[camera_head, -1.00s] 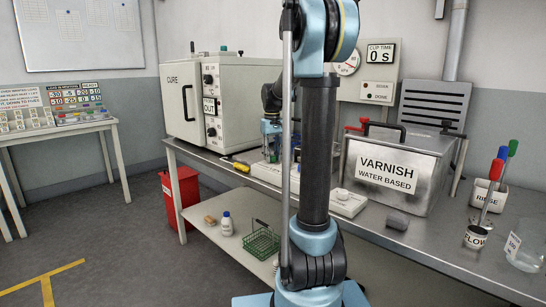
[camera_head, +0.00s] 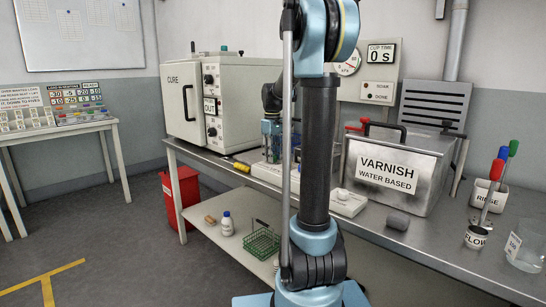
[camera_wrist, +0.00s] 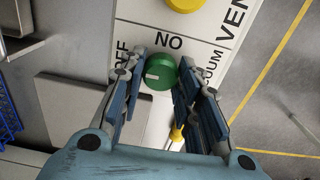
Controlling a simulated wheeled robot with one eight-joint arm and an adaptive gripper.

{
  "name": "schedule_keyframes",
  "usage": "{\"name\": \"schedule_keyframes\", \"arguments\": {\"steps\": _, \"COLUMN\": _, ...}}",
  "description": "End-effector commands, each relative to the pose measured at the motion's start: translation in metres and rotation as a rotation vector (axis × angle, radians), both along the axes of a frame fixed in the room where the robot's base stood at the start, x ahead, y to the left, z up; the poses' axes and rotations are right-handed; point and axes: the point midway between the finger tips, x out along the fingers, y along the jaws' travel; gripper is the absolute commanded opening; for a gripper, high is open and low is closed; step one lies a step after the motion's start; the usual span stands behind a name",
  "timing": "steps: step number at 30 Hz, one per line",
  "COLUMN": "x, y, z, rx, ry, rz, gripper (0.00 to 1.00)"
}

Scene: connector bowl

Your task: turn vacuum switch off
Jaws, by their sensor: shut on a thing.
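In the wrist view the green switch knob (camera_wrist: 158,73) sits on a white panel (camera_wrist: 140,28) between the words OFF and VACUUM. Its white mark lies on the side toward OFF. My gripper (camera_wrist: 160,80) is shut on the knob, with one blue finger on either side of it. In the head view my gripper (camera_head: 271,148) is down at the white panel box (camera_head: 262,171) on the bench, partly hidden behind my arm. The knob itself cannot be made out in that view.
A yellow knob (camera_wrist: 184,3) sits near VENT on the same panel. A yellow-handled tool (camera_wrist: 177,134) lies close to the right finger. The CURE oven (camera_head: 180,102) stands left of my gripper, and the varnish tank (camera_head: 398,160) stands to the right.

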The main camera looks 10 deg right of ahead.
Motion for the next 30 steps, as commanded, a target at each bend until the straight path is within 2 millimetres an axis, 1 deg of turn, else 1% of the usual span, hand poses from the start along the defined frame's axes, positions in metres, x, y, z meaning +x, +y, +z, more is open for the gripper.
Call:
{"name": "schedule_keyframes", "arguments": {"steps": 5, "x": 0.002, "y": -0.002, "z": 0.001, "rx": -0.005, "ry": -0.004, "rz": -0.003, "gripper": 0.07}}
{"name": "schedule_keyframes", "arguments": {"steps": 6, "x": 0.002, "y": -0.002, "z": 0.001, "rx": -0.005, "ry": -0.004, "rz": -0.003, "gripper": 0.4}}
{"name": "schedule_keyframes", "arguments": {"steps": 7, "x": 0.002, "y": -0.003, "z": 0.001, "rx": -0.005, "ry": -0.004, "rz": -0.003, "gripper": 0.46}}
{"name": "schedule_keyframes", "arguments": {"steps": 8, "x": 0.002, "y": -0.002, "z": 0.001, "rx": -0.004, "ry": -0.003, "rz": -0.003, "gripper": 0.51}}
{"name": "schedule_keyframes", "arguments": {"steps": 17, "x": 0.001, "y": -0.001, "z": 0.0, "rx": -0.002, "ry": -0.002, "rz": -0.002, "gripper": 0.51}}
{"name": "schedule_keyframes", "arguments": {"steps": 20, "x": 0.001, "y": -0.001, "z": 0.004, "rx": -0.002, "ry": -0.001, "rz": -0.002, "gripper": 0.51}}
{"name": "schedule_keyframes", "arguments": {"steps": 23, "x": 0.001, "y": -0.001, "z": 0.012, "rx": -0.002, "ry": 0.0, "rz": -0.002, "gripper": 0.51}}
{"name": "schedule_keyframes", "arguments": {"steps": 26, "x": 0.001, "y": -0.001, "z": 0.027, "rx": -0.002, "ry": 0.0, "rz": -0.002, "gripper": 0.51}}
{"name": "schedule_keyframes", "arguments": {"steps": 30, "x": 0.001, "y": -0.001, "z": 0.052, "rx": -0.002, "ry": 0.0, "rz": -0.002, "gripper": 0.51}}
